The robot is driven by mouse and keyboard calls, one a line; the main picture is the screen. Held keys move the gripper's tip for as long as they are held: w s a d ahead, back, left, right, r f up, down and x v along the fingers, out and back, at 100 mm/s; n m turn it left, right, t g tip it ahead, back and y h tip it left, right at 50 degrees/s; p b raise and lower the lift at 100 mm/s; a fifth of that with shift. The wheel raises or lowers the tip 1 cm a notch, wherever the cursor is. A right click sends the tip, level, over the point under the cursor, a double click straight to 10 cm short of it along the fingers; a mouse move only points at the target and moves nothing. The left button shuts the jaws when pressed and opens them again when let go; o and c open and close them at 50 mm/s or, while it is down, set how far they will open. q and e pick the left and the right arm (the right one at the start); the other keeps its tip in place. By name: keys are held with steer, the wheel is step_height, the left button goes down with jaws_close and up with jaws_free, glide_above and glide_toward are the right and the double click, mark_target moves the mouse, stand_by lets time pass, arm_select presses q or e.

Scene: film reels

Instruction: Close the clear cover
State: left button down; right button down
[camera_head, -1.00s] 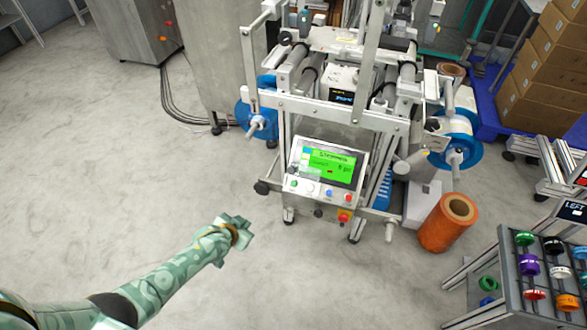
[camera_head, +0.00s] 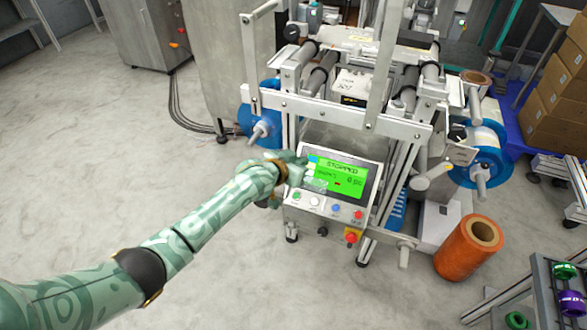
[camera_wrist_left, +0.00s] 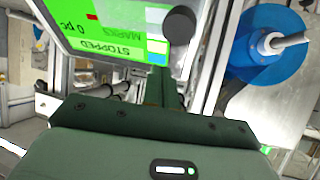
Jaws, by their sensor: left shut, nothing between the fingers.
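The clear cover appears to belong to the pale metal frame on top of the white machine, with two tall bars (camera_head: 376,75) standing up from a crossbar (camera_head: 345,112). Its clear pane cannot be made out. My left gripper (camera_head: 300,168) is shut and empty, at the left edge of the control panel (camera_head: 340,182), below the crossbar. In the left wrist view the shut fingers (camera_wrist_left: 158,85) point toward the upside-down green screen (camera_wrist_left: 110,38). Contact with the panel cannot be told. My right gripper is out of view.
A dark round knob (camera_wrist_left: 180,25) is close to the fingers in the left wrist view. Blue reels (camera_head: 258,125) flank the machine, and an orange roll (camera_head: 468,248) stands at its right. The floor (camera_head: 120,190) at left is open.

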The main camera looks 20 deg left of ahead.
arm_select(q)
steer(key=shift+s+a+f, duration=0.25)
steer(key=shift+s+f, duration=0.3)
steer(key=shift+s, duration=0.15)
steer(key=shift+s+a+f, duration=0.25)
steer(key=shift+s+f, duration=0.3)
steer(key=shift+s, duration=0.15)
